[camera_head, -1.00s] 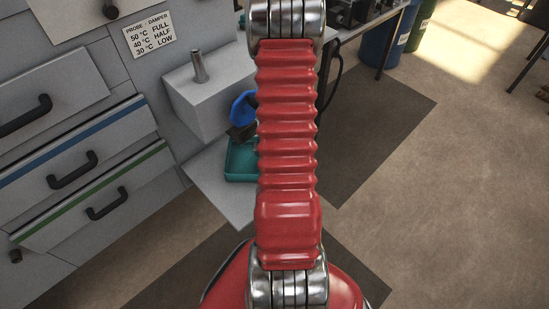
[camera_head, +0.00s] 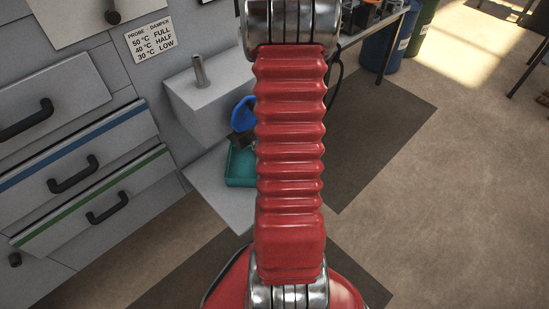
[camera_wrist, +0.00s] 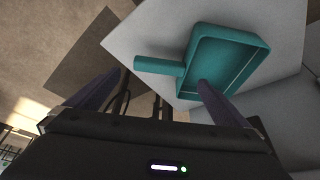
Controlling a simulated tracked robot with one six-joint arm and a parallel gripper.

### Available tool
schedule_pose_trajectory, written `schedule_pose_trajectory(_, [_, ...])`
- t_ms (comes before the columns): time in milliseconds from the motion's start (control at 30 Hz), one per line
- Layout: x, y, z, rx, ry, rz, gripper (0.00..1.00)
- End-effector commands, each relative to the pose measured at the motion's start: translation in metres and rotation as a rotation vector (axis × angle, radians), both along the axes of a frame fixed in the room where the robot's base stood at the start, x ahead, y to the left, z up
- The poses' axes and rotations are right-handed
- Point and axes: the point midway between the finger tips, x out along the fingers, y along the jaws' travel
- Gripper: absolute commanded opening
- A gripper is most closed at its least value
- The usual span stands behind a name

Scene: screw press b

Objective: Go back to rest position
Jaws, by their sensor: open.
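My gripper (camera_wrist: 150,95) shows in the wrist view with its two dark fingers spread wide apart and nothing between them. In the head view my own red arm hides the gripper. A teal tray with a handle (camera_wrist: 262,50) lies on a pale grey shelf (camera_wrist: 150,30) beyond the fingers in the wrist view. The right fingertip overlaps the tray's near edge in the picture; I cannot tell how far apart they are. The tray (camera_head: 239,168) is partly hidden behind my arm in the head view.
Drawers with black handles (camera_head: 73,174) and a grey block with a metal post (camera_head: 199,72) stand at the left. A blue round part (camera_head: 243,113) is above the tray. A workbench (camera_head: 375,22) and blue barrel (camera_head: 383,45) stand behind.

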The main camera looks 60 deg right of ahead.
Motion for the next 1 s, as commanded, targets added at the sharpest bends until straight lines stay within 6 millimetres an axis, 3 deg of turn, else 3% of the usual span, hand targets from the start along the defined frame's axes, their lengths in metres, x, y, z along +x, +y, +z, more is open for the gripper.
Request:
schedule_pose_trajectory(733, [0.000,0.000,0.000,0.002,-0.001,-0.006,1.00])
schedule_pose_trajectory(1000, [-0.010,0.029,-0.010,0.120,0.033,-0.016,1.00])
